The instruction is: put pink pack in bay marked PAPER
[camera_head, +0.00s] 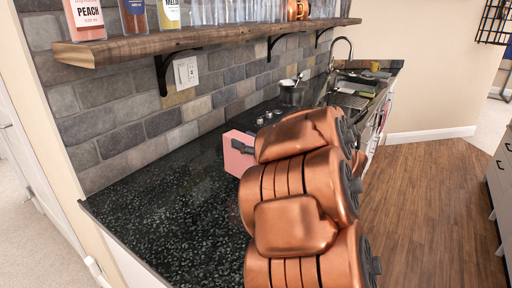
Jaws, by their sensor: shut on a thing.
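The pink pack (237,160) is a flat pink block at the middle of the view, above or on the dark speckled counter; I cannot tell if it touches it. One dark finger of my gripper (243,147) lies across its face. The gripper is shut on the pack. My copper arm hides the other finger and the pack's right side. No bay marked PAPER can be made out.
The dark counter (150,205) is bare at left. Behind the pack stand dark items (245,108), partly hidden by my arm. A wooden shelf (190,40) with bottles overhangs the counter. A sink (348,100) with a tap lies farther back.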

